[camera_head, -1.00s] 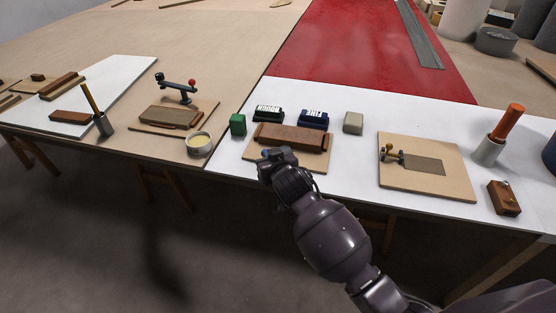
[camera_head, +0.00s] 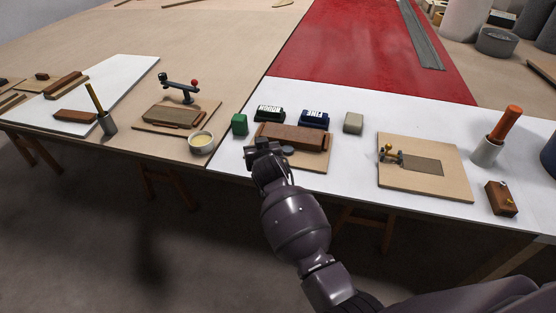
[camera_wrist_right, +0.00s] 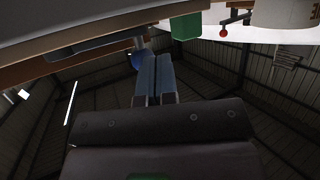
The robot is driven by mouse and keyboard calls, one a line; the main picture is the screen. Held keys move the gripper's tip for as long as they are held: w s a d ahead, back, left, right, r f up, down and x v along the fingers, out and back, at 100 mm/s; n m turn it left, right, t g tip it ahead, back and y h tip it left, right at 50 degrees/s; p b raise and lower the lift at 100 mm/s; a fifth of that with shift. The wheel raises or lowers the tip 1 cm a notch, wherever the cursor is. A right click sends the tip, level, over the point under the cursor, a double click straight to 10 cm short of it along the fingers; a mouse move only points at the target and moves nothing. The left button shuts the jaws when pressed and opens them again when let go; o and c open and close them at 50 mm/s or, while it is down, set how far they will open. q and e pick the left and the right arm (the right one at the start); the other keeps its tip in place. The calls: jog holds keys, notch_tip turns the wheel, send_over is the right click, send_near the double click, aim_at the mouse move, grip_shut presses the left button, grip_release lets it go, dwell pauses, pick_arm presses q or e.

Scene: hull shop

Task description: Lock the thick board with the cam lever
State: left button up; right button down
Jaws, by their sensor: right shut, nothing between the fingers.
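The thick brown board (camera_head: 292,137) lies on a light wooden base near the table's front edge. A dark grey round piece (camera_head: 288,150) at its front edge looks like part of the cam lever. My right gripper (camera_head: 262,149) is at the board's front left corner, shut and empty. In the right wrist view its blue-grey fingers (camera_wrist_right: 154,78) are together, and a blue rounded knob (camera_wrist_right: 136,61) shows right beside the fingertips; whether they touch is unclear. The gripper hides the lever's handle in the head view. My left gripper is out of view.
A green block (camera_head: 239,124), a black block (camera_head: 269,114), a blue block (camera_head: 314,119) and a beige block (camera_head: 353,122) stand behind and beside the board. Another fixture (camera_head: 455,178) is right, with free white table between.

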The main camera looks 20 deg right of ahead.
jog(key=shift+w, duration=0.5)
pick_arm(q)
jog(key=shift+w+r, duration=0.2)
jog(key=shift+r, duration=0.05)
pick_arm(e)
jog(key=shift+d, duration=0.1)
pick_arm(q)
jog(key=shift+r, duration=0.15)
pick_arm(e)
jog(key=shift+r, duration=0.15)
